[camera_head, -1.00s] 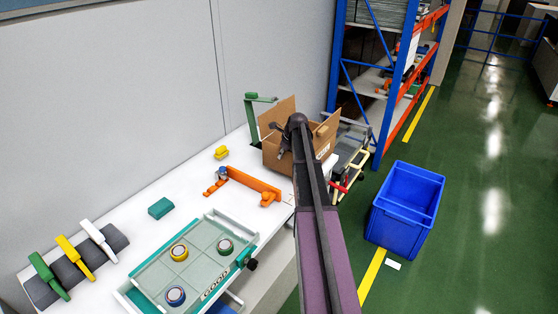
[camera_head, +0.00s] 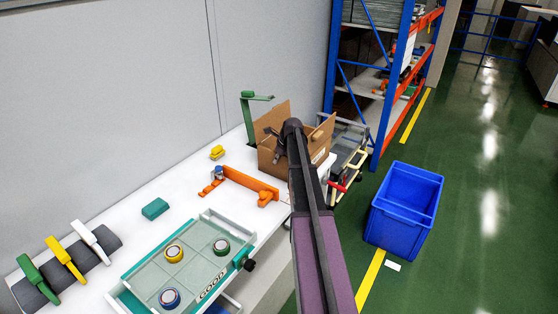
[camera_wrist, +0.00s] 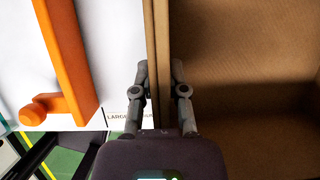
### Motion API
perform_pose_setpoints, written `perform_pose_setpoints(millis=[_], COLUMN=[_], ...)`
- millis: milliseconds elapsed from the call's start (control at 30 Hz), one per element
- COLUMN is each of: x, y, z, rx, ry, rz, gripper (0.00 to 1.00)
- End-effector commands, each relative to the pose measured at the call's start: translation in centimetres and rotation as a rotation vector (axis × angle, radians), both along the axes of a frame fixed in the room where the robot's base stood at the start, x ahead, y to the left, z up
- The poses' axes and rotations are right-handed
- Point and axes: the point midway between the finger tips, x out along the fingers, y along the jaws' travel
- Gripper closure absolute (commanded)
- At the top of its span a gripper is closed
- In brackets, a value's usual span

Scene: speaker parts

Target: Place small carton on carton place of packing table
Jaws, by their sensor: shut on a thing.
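The small carton is an open brown cardboard box with raised flaps. In the head view its printed side (camera_head: 321,154) faces right, at the far end of the white packing table (camera_head: 140,240). My gripper (camera_head: 276,137) reaches over it, partly hidden by my arm. In the wrist view my gripper (camera_wrist: 158,85) is shut on the carton's upright wall (camera_wrist: 155,30), one finger on each side. The carton's empty inside (camera_wrist: 240,50) fills the right. Printed lettering (camera_wrist: 125,116), partly covered, marks the table beside the wall. I cannot tell whether the carton rests on the table.
An orange fixture (camera_head: 250,185) lies close left of the carton, and a green stand (camera_head: 248,115) rises behind it. A blue bin (camera_head: 404,208) stands on the floor at right, beside the blue rack (camera_head: 388,90).

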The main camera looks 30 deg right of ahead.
Motion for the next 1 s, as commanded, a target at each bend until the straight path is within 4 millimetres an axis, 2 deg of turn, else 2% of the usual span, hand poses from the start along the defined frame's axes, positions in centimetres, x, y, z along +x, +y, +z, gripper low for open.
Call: perform_pose_setpoints(millis=[200,233,333,767,1000], x=[0.0,0.0,0.0,-0.1,-0.3], y=[0.0,0.0,0.0,-0.1,-0.2], z=[-0.4,-0.3,-0.2,-0.1,0.7], rx=[-0.001,0.0,0.0,0.0,0.0], ry=[0.0,0.0,0.0,0.0,0.0], rz=[0.0,0.0,-0.001,-0.002,-0.002], gripper=[1.0,0.76,0.48,0.48,0.48])
